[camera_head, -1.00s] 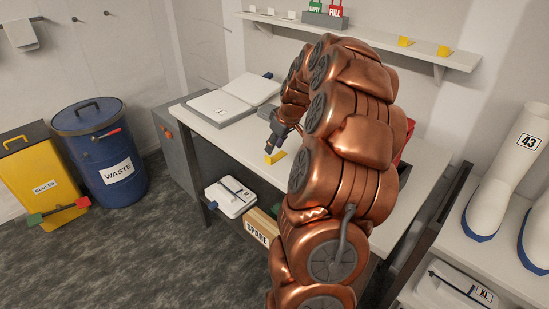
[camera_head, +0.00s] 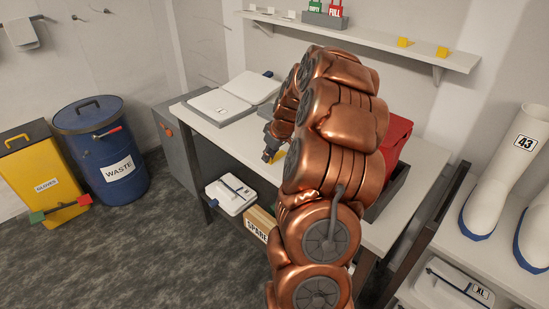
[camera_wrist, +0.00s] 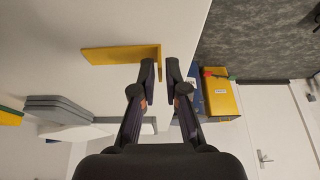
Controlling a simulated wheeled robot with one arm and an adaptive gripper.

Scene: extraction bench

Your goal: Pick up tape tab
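The yellow tape tab (camera_head: 277,154) is on the white bench top, mostly hidden behind my gripper (camera_head: 269,156) in the head view. In the wrist view the tape tab (camera_wrist: 115,54) is L-shaped, with a long flat leg and a short leg at its right end. My gripper (camera_wrist: 161,68) has its two dark fingers apart there. The short leg reaches into the gap between the fingertips, close to the left one. A narrow gap shows beside the right fingertip. I cannot tell whether either finger touches it.
The bench (camera_head: 235,139) carries white cases (camera_head: 219,107) at its far left and a red bin (camera_head: 397,143) at right behind my arm. More yellow tabs (camera_head: 403,42) sit on the wall shelf (camera_head: 360,35). A blue waste drum (camera_head: 99,150) stands left.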

